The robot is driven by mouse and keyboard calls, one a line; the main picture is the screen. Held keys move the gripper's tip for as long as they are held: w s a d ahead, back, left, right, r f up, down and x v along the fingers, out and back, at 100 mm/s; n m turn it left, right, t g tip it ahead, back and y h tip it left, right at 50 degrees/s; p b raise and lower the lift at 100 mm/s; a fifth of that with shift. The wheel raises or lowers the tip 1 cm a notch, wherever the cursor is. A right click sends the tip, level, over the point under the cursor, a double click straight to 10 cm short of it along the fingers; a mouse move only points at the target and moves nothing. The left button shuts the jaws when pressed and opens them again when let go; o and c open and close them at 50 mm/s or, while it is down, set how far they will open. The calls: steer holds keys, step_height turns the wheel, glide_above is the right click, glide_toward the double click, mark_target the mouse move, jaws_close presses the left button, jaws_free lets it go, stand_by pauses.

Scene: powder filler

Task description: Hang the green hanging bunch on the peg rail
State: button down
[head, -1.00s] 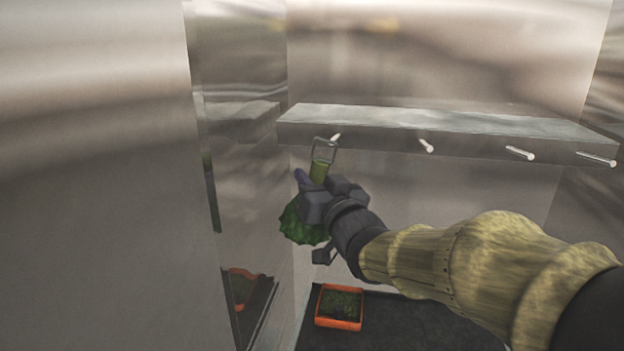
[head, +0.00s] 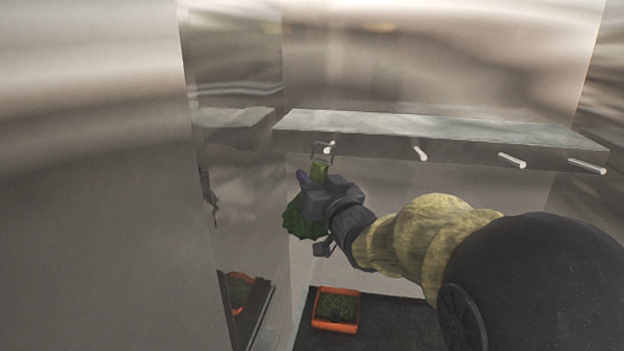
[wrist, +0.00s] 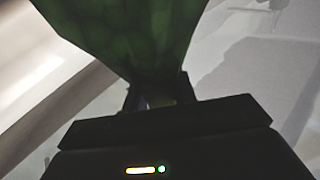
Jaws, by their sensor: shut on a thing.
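The green bunch (head: 301,219) hangs from my gripper (head: 312,187), which is shut on its green stem (head: 318,170). A thin square wire loop (head: 322,152) stands above the stem, upright. The peg rail (head: 450,150) is a grey metal ledge with several pale pegs on its front face. In the head view the loop overlaps the leftmost peg (head: 327,150); I cannot tell whether the peg is through it. In the wrist view the bunch (wrist: 130,35) fills the upper middle, and the fingertips are mostly hidden behind it.
The other pegs, such as the second one (head: 421,154), are bare. An orange tray (head: 335,325) with dark green contents sits below on a dark surface. A shiny metal wall (head: 100,200) stands close on the left and mirrors the tray.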

steer(key=shift+w+d+f, duration=0.15)
steer(key=shift+w+f, duration=0.05)
steer(key=shift+w, duration=0.6)
steer(key=shift+w+d+f, duration=0.15)
steer(key=shift+w+d, duration=0.05)
steer(key=shift+w, duration=0.65)
steer(key=shift+w+d+f, duration=0.15)
steer(key=shift+w+f, duration=0.05)
steer(key=shift+w, duration=0.6)
steer(key=c, duration=1.1)
jaws_free()
steer(key=shift+o, duration=0.2)
steer(key=shift+s, duration=0.1)
steer(key=b+v, duration=0.7)
steer(key=v, duration=1)
steer(key=shift+d, duration=0.2)
